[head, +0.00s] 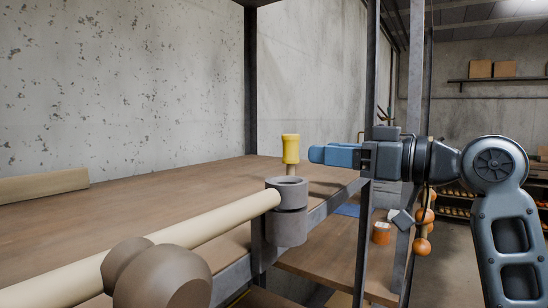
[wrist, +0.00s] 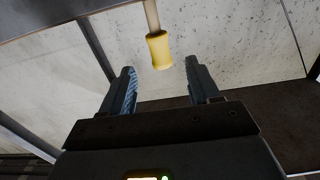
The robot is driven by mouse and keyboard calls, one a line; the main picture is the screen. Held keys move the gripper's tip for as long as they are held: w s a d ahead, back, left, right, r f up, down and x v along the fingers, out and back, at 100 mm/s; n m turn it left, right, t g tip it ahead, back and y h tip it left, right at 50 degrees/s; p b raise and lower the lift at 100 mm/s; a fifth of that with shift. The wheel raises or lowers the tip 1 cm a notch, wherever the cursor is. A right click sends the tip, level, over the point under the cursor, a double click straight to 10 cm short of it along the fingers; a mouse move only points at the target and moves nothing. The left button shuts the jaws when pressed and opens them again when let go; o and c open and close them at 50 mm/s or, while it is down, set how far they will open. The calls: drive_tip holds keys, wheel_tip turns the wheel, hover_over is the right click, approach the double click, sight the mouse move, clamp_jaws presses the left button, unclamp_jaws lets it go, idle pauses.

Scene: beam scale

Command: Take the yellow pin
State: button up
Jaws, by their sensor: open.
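The yellow pin (head: 290,148) stands upright, a yellow head on a pale wooden shaft. Its lower end meets the grey collar (head: 288,228) at the end of the pale beam (head: 215,228); whether it sits inside the collar is hard to tell. My gripper (head: 316,154) is just right of the pin's head at about its height, with a small gap. In the wrist view my gripper (wrist: 160,72) is open and empty, and the yellow pin (wrist: 159,50) lies ahead, roughly centred between the two fingertips.
A brown rounded knob (head: 165,275) is on the beam at the front. A wooden tabletop (head: 150,195) spreads behind it. Dark metal posts (head: 372,90) stand beside my arm. An orange cup (head: 381,233) stands on a lower shelf, and orange balls (head: 422,247) hang at the right.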

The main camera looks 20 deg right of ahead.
sight(298, 149)
drive_tip(key=shift+w+a+r, duration=0.2)
drive_tip(key=shift+w+a, duration=0.2)
drive_tip(key=shift+w, duration=0.1)
drive_tip(key=shift+w+a+r, duration=0.2)
drive_tip(key=shift+w+a, duration=0.15)
drive_tip(key=shift+w, duration=0.15)
drive_tip(key=shift+f+p+x, duration=0.15)
drive_tip(key=shift+p+x, duration=0.25)
drive_tip(key=shift+x, duration=1.1)
drive_tip(key=shift+f+p+x, duration=0.1)
drive_tip(key=shift+p+x, duration=0.25)
drive_tip(key=shift+x, duration=1.1)
drive_tip(key=c, duration=1)
